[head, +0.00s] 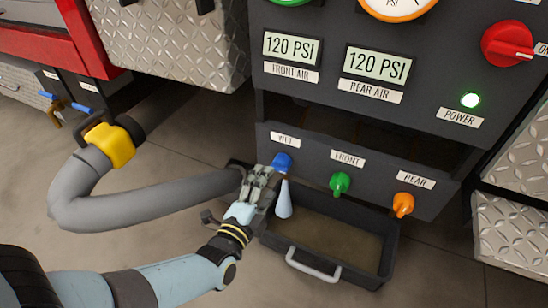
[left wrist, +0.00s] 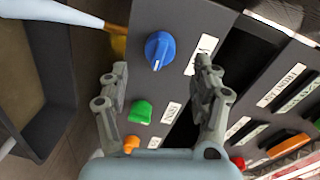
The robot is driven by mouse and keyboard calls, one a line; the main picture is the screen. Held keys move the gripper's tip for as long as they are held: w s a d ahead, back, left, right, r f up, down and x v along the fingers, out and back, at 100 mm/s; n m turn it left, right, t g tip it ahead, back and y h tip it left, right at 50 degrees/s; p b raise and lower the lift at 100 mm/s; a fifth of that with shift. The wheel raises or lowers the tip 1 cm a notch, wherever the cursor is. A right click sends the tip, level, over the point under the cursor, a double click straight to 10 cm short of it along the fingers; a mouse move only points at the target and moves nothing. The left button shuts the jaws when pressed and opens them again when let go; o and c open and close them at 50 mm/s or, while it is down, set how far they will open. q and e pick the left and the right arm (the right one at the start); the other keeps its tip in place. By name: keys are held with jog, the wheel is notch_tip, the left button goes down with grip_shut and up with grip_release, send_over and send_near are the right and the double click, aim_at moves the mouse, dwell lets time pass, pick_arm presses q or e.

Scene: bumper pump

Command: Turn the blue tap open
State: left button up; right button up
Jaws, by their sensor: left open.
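The blue tap (head: 282,162) is under the WET label on the lower dark panel. In the left wrist view the blue tap (left wrist: 160,50) is a round knob with a pale mark, just beyond and between the fingertips. My left gripper (head: 268,180) is open in front of the tap, its fingers partly overlapping it in the head view. In the left wrist view its two fingers (left wrist: 162,72) are spread wide with nothing between them. A pale blue stream-like shape (head: 284,200) hangs below the tap. My right gripper is out of view.
A green tap (head: 340,184) and an orange tap (head: 403,204) sit to the right on the same panel. A dark tray (head: 385,265) with a grey handle (head: 312,266) is below. A grey hose (head: 150,205) with a yellow coupling (head: 110,145) curves along the left.

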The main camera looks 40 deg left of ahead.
pick_arm(q)
jog(key=v, duration=0.5)
jog(key=shift+s, duration=0.2)
